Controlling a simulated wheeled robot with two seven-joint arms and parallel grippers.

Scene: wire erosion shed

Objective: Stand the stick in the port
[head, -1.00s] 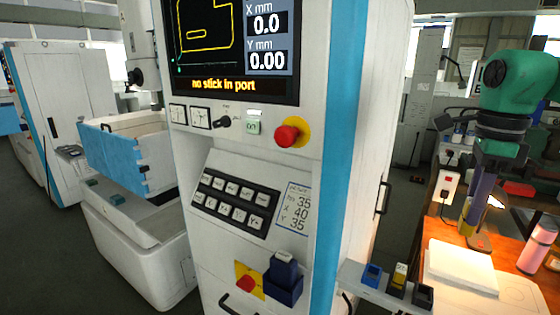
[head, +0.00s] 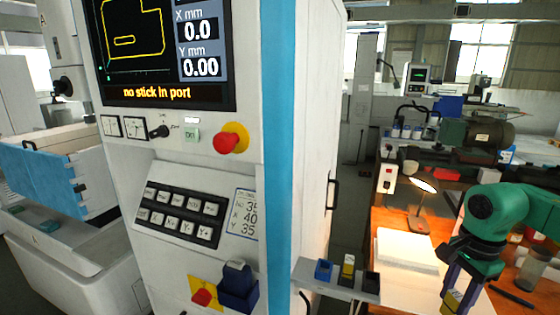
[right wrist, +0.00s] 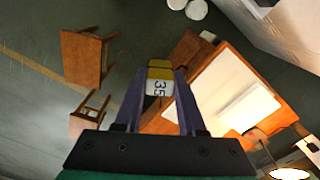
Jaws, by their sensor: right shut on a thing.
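My right gripper (head: 455,298) is at the lower right of the head view. It is shut on the stick (head: 452,303), a yellow block with a white face. The machine's screen (head: 165,50) reads "no stick in port". Low on the machine front, a dark blue holder (head: 238,296) has a dark blue block in it. A side shelf (head: 338,289) carries blue, yellow and black pieces. I cannot tell for sure which of these is the port. My left gripper is out of view.
A red stop button (head: 230,138), a keypad (head: 180,215) and a red knob (head: 202,297) are on the machine front. An orange bench (head: 400,222) with a white slab (head: 407,250) and a lit lamp (head: 424,190) stands right of the shelf.

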